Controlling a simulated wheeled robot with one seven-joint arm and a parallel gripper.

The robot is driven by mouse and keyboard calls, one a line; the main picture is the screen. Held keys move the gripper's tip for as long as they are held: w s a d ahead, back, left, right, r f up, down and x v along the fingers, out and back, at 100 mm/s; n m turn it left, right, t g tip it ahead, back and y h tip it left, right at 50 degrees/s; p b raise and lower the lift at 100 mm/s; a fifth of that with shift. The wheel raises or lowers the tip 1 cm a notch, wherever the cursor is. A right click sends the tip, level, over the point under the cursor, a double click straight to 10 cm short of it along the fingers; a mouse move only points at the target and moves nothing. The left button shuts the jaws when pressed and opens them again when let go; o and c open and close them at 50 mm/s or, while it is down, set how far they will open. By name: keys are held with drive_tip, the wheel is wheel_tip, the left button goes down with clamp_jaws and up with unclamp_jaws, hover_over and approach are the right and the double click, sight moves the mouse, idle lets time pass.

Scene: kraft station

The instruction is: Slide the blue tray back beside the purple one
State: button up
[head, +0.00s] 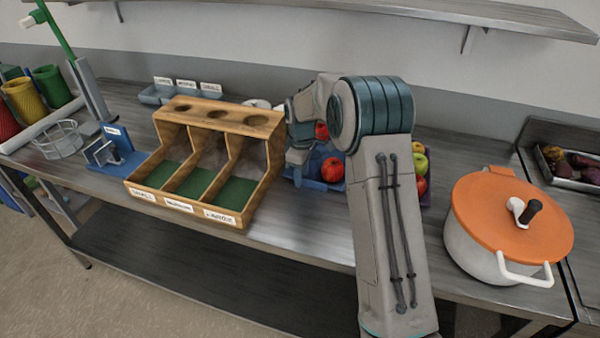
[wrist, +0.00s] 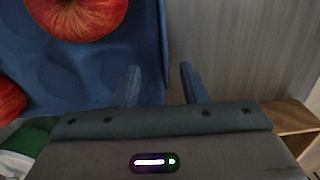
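The blue tray (head: 312,184) stands on the steel counter just right of the wooden sorter, with red apples in it. It fills the upper left of the wrist view (wrist: 95,88), where its cupped floor and right-hand wall show. The purple tray (head: 428,198) is to its right, mostly hidden behind my arm, with green and red apples. My gripper (wrist: 159,70) is open at the blue tray's edge. In the wrist view one finger is over the tray side and the other is outside the wall, with visible gaps. I cannot tell if either touches. In the head view the fingers (head: 297,160) are partly hidden.
The wooden sorter (head: 188,207) with green-floored compartments stands close to the left. A white pot with an orange lid (head: 515,215) stands at the right. A blue holder (head: 120,160), wire basket (head: 60,140) and small labelled bins (head: 157,95) are farther left and back.

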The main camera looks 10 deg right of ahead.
wheel_tip(320, 180, up, 14)
drive_tip(key=b, duration=0.1)
idle(0.5)
drive_tip(key=s+d+r+m+t, duration=0.1)
drive_tip(key=s+d+r+m, duration=0.2)
drive_tip(key=s, duration=0.7)
drive_tip(key=s+d+f+m+t, duration=0.1)
drive_tip(key=s+m, duration=0.3)
drive_tip(key=s, duration=0.8)
drive_tip(key=s+d+f+m+t, duration=0.1)
drive_tip(key=s+m, duration=0.4)
drive_tip(key=s, duration=0.8)
drive_tip(key=shift+d+f, duration=0.35)
drive_tip(key=shift+f, duration=0.5)
